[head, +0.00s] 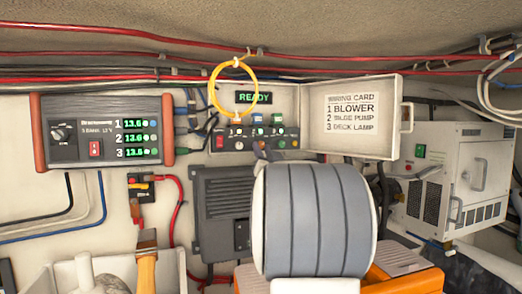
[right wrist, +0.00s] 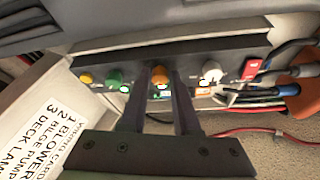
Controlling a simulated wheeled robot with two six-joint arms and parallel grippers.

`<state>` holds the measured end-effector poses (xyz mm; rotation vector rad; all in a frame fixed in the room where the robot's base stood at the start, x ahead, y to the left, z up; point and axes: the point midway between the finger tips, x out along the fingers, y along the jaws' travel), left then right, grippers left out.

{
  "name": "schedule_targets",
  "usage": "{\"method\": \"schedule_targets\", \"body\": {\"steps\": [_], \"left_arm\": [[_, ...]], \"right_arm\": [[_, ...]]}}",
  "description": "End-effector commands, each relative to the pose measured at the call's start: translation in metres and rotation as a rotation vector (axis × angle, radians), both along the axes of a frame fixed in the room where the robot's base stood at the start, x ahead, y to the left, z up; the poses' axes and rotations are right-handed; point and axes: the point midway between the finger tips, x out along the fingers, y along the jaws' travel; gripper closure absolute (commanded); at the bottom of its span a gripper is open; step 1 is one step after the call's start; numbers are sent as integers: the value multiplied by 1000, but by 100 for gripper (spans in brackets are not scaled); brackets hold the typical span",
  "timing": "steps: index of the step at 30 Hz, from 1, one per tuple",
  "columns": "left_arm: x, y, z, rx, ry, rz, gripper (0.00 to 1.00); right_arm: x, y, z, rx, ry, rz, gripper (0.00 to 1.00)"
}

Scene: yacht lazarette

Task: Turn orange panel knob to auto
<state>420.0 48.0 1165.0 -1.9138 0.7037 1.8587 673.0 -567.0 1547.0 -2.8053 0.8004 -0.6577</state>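The orange knob (right wrist: 160,74) sits in the row of controls on the dark panel (right wrist: 180,53) in the right wrist view. My right gripper (right wrist: 161,78) has one finger on each side of it, closed to about the knob's width, with no clear gap at the tips. In the head view the dark control panel (head: 292,133) hangs below the READY display (head: 254,97). The knob's pointer and the setting labels are too small to read. My left gripper is not in view.
Beside the orange knob are a green knob (right wrist: 114,79), a white knob (right wrist: 211,72) and a red switch (right wrist: 251,69). An open lid with a wiring card (head: 349,115) stands right of the panel. Cables run close by.

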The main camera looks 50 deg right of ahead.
Motion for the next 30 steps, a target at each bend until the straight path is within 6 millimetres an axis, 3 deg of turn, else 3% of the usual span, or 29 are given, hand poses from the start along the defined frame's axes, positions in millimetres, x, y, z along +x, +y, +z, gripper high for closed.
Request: {"method": "schedule_targets", "body": {"steps": [1,2,14,30], "left_arm": [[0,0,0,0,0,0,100],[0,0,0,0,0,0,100],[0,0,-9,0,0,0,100],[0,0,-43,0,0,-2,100]], "right_arm": [[0,0,0,0,0,0,93],[0,0,0,0,0,0,100],[-1,-1,-3,-45,24,-2,100],[-4,-6,-2,-400,221,-3,100]]}}
